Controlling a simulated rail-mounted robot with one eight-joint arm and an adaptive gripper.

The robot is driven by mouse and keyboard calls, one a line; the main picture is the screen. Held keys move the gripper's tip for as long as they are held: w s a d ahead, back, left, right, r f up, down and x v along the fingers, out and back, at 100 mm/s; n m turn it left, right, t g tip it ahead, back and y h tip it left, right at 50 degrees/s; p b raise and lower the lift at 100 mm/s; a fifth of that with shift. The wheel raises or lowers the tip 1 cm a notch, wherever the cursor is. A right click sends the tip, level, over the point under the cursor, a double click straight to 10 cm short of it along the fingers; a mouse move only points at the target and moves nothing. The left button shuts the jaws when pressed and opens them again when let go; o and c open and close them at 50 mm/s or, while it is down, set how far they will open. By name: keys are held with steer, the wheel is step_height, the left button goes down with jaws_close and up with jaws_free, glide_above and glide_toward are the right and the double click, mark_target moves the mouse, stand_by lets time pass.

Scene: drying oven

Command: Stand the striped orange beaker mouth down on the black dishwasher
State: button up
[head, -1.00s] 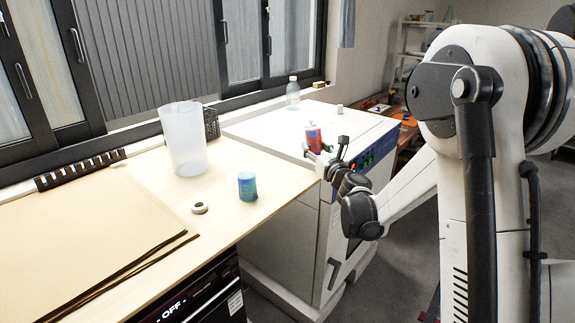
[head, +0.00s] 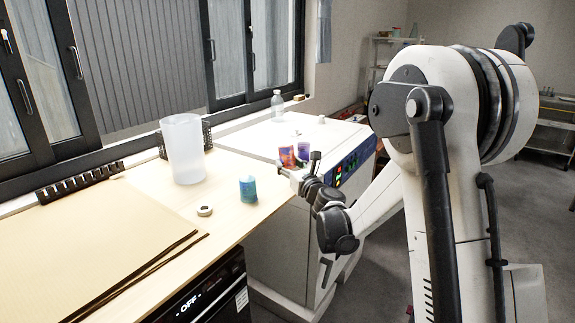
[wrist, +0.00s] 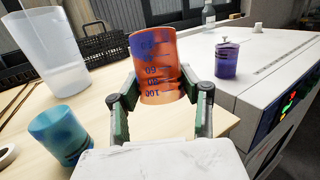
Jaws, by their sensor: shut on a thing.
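The orange beaker with blue-purple patches and printed graduations (wrist: 155,68) is between the fingers of my gripper (wrist: 158,88), which is shut on it. The "100" mark is near its lower end; I cannot tell for sure which end is the mouth. In the head view, the beaker (head: 287,157) is held near the gap between the wooden counter and the white cabinet, with my gripper (head: 292,172) partly hiding it. A black-fronted appliance with an "OFF" display (head: 208,300) stands under the wooden counter; it appears to be the dishwasher.
A tall translucent container (head: 183,150), a blue-teal beaker (head: 247,190) and a tape roll (head: 205,210) stand on the wooden counter (head: 225,218). A purple vessel (wrist: 228,62) and a clear bottle (head: 277,105) are on the white cabinet (head: 245,140). Clear counter lies around the teal beaker.

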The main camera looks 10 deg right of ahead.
steer(key=shift+s+f, duration=0.1)
steer(key=shift+s, duration=0.05)
steer(key=shift+f+b, duration=0.2)
steer(key=shift+b, duration=0.25)
steer(key=shift+f+b, duration=2.15)
steer(key=shift+f, duration=0.35)
steer(key=shift+f+b, duration=0.3)
steer(key=o, duration=1)
steer(key=v, duration=1.2)
steer(key=shift+r, duration=0.1)
